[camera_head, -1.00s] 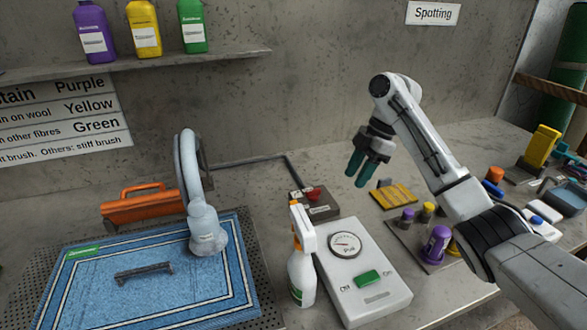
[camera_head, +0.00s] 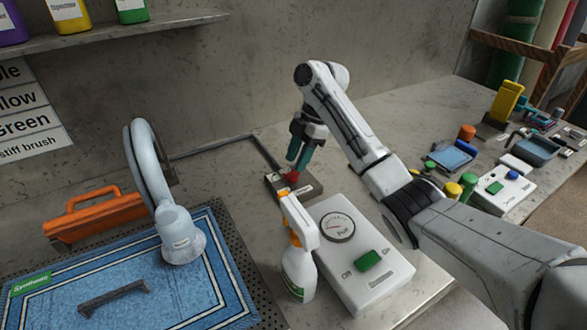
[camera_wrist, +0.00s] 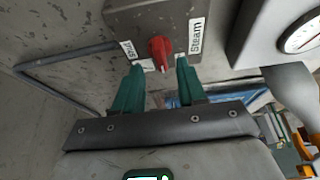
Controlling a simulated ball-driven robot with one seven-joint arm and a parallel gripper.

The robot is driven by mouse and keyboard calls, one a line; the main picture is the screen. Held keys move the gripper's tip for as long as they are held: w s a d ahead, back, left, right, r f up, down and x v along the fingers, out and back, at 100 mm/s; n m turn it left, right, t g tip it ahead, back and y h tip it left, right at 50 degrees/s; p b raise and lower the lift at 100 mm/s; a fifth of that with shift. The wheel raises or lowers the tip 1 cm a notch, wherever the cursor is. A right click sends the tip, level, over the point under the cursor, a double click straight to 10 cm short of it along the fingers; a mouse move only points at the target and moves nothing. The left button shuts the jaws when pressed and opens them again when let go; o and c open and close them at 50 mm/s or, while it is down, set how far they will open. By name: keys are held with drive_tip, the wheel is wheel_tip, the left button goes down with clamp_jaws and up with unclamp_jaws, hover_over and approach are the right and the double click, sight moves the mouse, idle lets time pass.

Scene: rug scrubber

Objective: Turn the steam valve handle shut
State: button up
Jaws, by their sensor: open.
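The red steam valve handle (camera_head: 291,177) sits on a grey box (camera_head: 276,186) on the bench, behind the spray bottle. In the wrist view the red handle (camera_wrist: 160,50) is on the near edge of the box (camera_wrist: 150,14), between a label at left, too small to read surely, and a "Steam" label (camera_wrist: 197,36) at right. My gripper (camera_head: 297,163) has teal fingers and is at the handle from above. In the wrist view my open gripper (camera_wrist: 159,68) has a fingertip on each side of the handle, with gaps; I cannot tell whether they touch it.
A white and orange spray bottle (camera_head: 299,250) and a white gauge unit (camera_head: 365,262) with a green button stand close in front of the valve box. A pipe (camera_head: 215,147) runs behind it.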

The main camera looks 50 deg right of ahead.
sight(293, 171)
drive_tip(key=shift+x, duration=1.5)
clamp_jaws()
